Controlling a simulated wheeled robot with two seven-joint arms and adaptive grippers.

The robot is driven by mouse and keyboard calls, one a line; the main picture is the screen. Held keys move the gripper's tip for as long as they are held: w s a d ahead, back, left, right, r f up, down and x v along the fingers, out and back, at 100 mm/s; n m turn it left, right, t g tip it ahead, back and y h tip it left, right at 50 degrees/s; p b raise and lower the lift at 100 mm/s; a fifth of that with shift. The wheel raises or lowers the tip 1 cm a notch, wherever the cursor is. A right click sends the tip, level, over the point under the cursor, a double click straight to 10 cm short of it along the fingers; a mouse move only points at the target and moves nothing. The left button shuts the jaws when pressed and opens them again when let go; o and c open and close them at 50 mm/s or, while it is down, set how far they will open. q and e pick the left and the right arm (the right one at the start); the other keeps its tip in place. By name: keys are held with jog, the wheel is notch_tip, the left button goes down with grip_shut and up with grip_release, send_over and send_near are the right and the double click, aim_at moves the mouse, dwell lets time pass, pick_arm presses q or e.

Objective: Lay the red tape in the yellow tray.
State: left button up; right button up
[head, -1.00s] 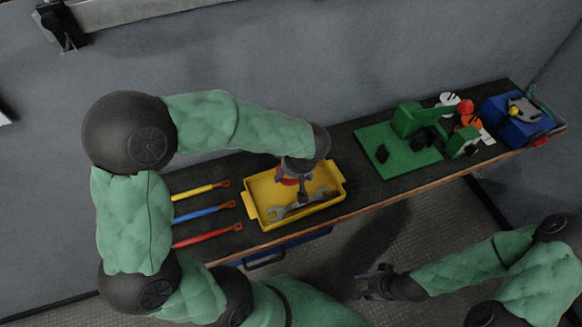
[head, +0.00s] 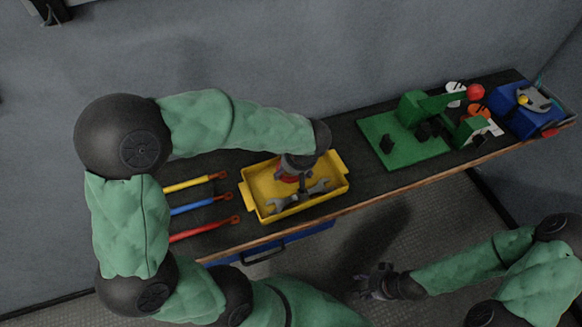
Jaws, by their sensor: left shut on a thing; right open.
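My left gripper (head: 294,178) points down into the tray and is shut on the red tape (head: 285,173). The tape shows only in part behind the fingers, over the inside of the tray; I cannot tell whether it touches the tray floor. A grey wrench (head: 297,199) lies in the front part of the tray, close to the gripper. My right gripper (head: 372,281) is open and empty, over the floor in front of the bench.
Yellow, blue and red handled tools (head: 203,207) lie left of the tray. A green plate with a green press (head: 408,137) stands to the right, with a blue box (head: 524,118) at the far right end. Bare bench top lies between tray and plate.

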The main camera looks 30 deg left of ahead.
pick_arm(q)
jog(key=o, duration=1.4)
jog(key=shift+r, duration=0.1)
jog(key=v, duration=1.2)
jog(key=shift+s, duration=0.1)
